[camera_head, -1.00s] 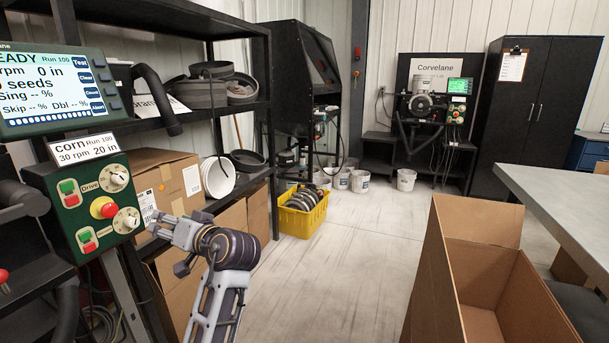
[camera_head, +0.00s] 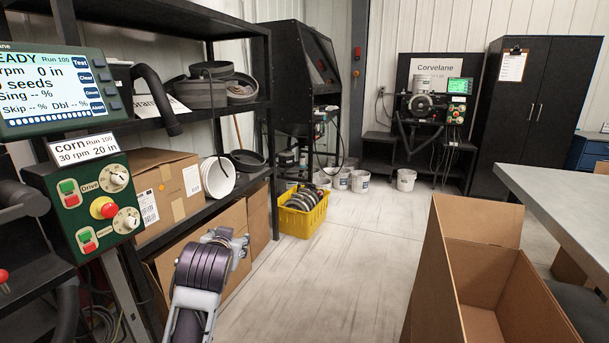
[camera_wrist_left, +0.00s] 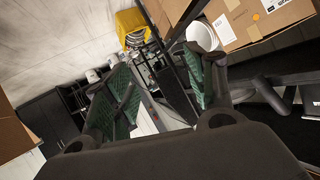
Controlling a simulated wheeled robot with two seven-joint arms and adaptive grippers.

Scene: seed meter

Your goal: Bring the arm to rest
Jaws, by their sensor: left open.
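My left arm (camera_head: 203,273) rises from the bottom of the head view, in front of the shelf's lower boxes. Its wrist hides much of my left gripper, which points away from the head camera. In the left wrist view my left gripper (camera_wrist_left: 164,75) is open, with its two green-padded fingers apart. Nothing is between the fingers; the floor and distant objects show through the gap. The gripper appears clear of the shelf and boxes. My right gripper is in neither view.
A control box (camera_head: 97,208) with knobs stands at the left under a display (camera_head: 50,88). A yellow crate (camera_head: 303,217) sits on the floor. An open carton (camera_head: 432,285) stands at the right. The middle floor is clear.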

